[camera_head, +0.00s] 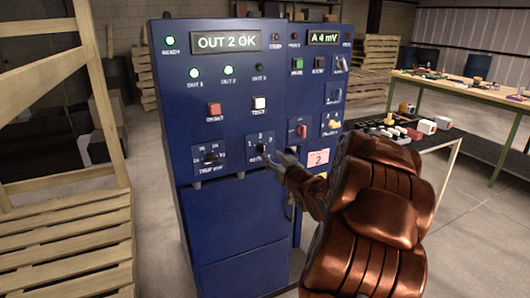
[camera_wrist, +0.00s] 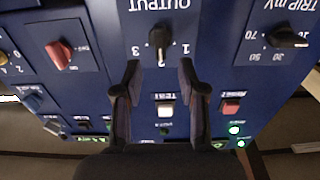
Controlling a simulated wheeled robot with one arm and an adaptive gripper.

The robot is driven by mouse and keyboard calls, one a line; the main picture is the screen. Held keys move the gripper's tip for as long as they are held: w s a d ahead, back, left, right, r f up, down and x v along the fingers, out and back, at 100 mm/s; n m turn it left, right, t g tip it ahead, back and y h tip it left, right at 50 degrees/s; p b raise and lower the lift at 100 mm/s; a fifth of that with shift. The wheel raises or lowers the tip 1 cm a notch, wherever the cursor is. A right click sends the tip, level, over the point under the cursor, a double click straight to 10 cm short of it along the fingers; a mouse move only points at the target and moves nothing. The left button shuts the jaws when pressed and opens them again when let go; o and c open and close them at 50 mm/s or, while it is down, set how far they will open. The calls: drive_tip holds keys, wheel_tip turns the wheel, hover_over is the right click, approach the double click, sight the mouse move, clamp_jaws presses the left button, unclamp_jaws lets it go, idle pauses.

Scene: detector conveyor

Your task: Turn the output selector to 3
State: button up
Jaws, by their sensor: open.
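The output selector (camera_head: 262,148) is a small black knob on the blue cabinet's front, on a dark plate marked 1, 2 and 3. In the wrist view, where the cabinet appears upside down, the selector (camera_wrist: 158,43) stands with its bar along the line to the 2. The display (camera_head: 226,42) reads "OUT 2 OK". My gripper (camera_head: 277,161) is close to the selector. Its two dark fingers (camera_wrist: 158,70) are apart on either side of the knob's line, with a visible gap to the knob. Nothing is held.
A trip mV knob (camera_head: 211,159) sits left of the selector. White (camera_head: 259,103) and red (camera_head: 214,109) buttons are above it. A red-handled switch (camera_head: 298,131) and yellow knob (camera_head: 332,125) are to the right. A table (camera_head: 452,136) with small parts stands right of the cabinet.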

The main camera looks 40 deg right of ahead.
sight(265, 150)
drive_tip(key=shift+p+x, duration=0.3)
drive_tip(key=shift+x, duration=2.8)
drive_tip(key=shift+c, duration=0.3)
clamp_jaws()
